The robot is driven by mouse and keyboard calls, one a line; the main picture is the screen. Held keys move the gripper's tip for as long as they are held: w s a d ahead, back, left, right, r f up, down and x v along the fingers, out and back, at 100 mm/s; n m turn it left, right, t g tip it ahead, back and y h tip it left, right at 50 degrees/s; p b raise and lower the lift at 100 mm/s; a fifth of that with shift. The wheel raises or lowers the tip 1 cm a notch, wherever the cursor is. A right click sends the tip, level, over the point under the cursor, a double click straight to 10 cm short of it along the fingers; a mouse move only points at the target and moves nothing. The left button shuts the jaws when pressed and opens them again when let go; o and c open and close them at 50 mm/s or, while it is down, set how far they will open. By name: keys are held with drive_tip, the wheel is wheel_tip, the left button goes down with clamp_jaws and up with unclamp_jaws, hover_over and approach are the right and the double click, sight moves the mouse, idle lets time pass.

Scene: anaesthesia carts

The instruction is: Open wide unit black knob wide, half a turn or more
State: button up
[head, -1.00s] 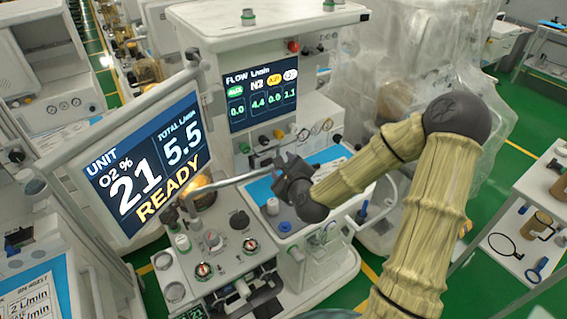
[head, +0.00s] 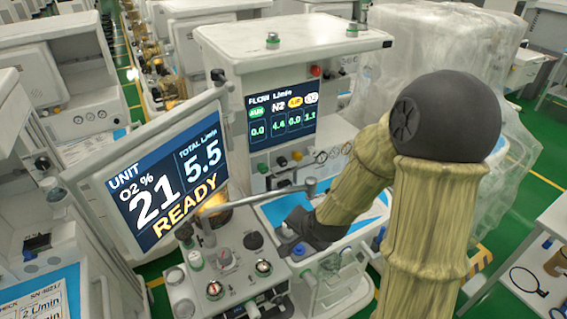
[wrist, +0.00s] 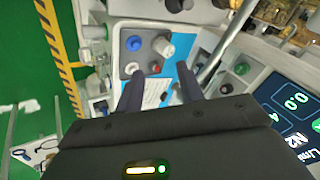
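The wide unit (head: 225,48) has a flow screen and a row of small knobs below it in the head view. A black knob (head: 282,161) sits in that row between a green knob (head: 262,168) and a pale one. I cannot tell for sure which black knob is the task's.
A grey bar (head: 265,192) crosses close to my wrist. A tilted monitor (head: 165,180) stands at the left. A plastic-covered unit (head: 500,130) is at the right. Below the row lies a blue work surface; the wrist view shows blue, white and red knobs (wrist: 155,67) on a panel.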

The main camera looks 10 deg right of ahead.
drive_tip(key=s+d+r+n+g+h, duration=0.1)
drive_tip(key=s+d+r+n+g, duration=0.1)
drive_tip(key=s+n, duration=0.2)
drive_tip(key=s+d+r+n+g, duration=0.1)
drive_tip(key=s+r+n+g, duration=0.1)
drive_tip(key=s, duration=0.5)
drive_tip(key=r+n, duration=0.1)
drive_tip(key=n, duration=0.1)
drive_tip(key=shift+s+d+r+n+h, duration=0.15)
drive_tip(key=shift+d+n+h, duration=0.2)
drive_tip(key=shift+n+h, duration=0.05)
drive_tip(key=shift+a, duration=0.1)
